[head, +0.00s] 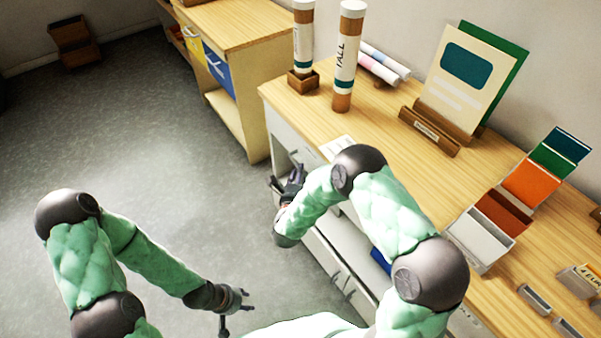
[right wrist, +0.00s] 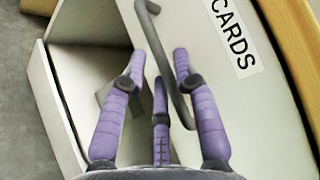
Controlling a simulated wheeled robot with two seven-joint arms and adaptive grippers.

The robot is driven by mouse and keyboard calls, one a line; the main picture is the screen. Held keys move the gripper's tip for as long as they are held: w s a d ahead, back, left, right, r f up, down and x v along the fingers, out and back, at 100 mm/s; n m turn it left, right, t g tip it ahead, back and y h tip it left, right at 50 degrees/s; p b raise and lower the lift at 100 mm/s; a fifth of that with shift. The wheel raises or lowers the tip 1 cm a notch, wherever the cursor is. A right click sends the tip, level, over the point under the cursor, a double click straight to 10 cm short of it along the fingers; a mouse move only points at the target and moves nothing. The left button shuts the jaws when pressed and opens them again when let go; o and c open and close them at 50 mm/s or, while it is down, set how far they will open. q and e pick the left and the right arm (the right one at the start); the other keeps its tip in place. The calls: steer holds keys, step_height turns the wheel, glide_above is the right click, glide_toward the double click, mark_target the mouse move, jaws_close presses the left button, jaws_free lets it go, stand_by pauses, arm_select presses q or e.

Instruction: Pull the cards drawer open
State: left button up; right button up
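The cards drawer (right wrist: 262,105) shows in the right wrist view as a pale front with a "CARDS" label (right wrist: 232,38). Its grey bar handle (right wrist: 172,70) runs down in front of it. My right gripper (right wrist: 160,78) has its purple fingers spread, and the handle passes between the middle and right fingers. I cannot tell whether any finger touches it. In the head view my right gripper (head: 285,180) is at the front of the white cabinet, and my arm hides much of that front. My left gripper (head: 238,313) is open and empty over the floor.
An open pale compartment (right wrist: 62,95) lies left of the drawer front in the right wrist view. The wooden tabletop (head: 385,125) holds tubes (head: 347,60), a card stand (head: 428,132) and a colored box row (head: 480,235).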

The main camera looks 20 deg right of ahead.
arm_select(q)
steer(key=shift+f, duration=0.3)
arm_select(e)
steer(key=shift+x, duration=1.1)
jaws_close()
